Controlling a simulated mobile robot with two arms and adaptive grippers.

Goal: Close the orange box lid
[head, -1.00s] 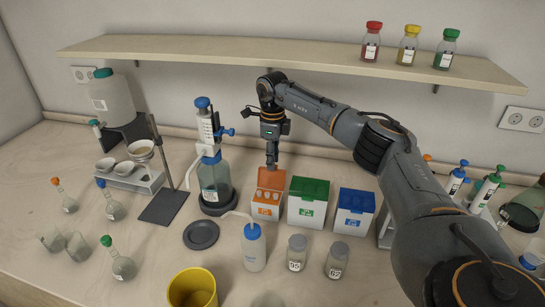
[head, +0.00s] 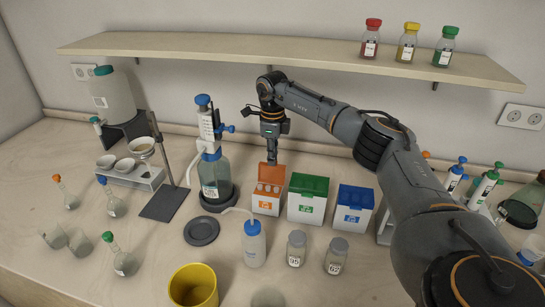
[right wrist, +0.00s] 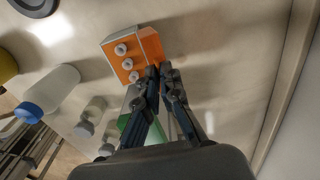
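The orange box (head: 266,207) is a small white box with an orange label and an orange top holding white-capped items. Its orange lid (head: 271,173) stands open at the back edge. My right gripper (head: 271,158) points down just behind the lid's top edge. In the right wrist view its fingertips (right wrist: 158,76) are close together beside the orange lid (right wrist: 152,45), with nothing seen between them. Whether they touch the lid is unclear. The orange box (right wrist: 118,36) shows several white caps there. My left gripper is in neither view.
A green-lidded box (head: 307,205) and a blue-lidded box (head: 352,215) stand right of the orange box. A blue-topped dispenser bottle (head: 215,178) stands left. A wash bottle (head: 254,245) and two jars (head: 296,248) are in front. A shelf (head: 300,66) runs above.

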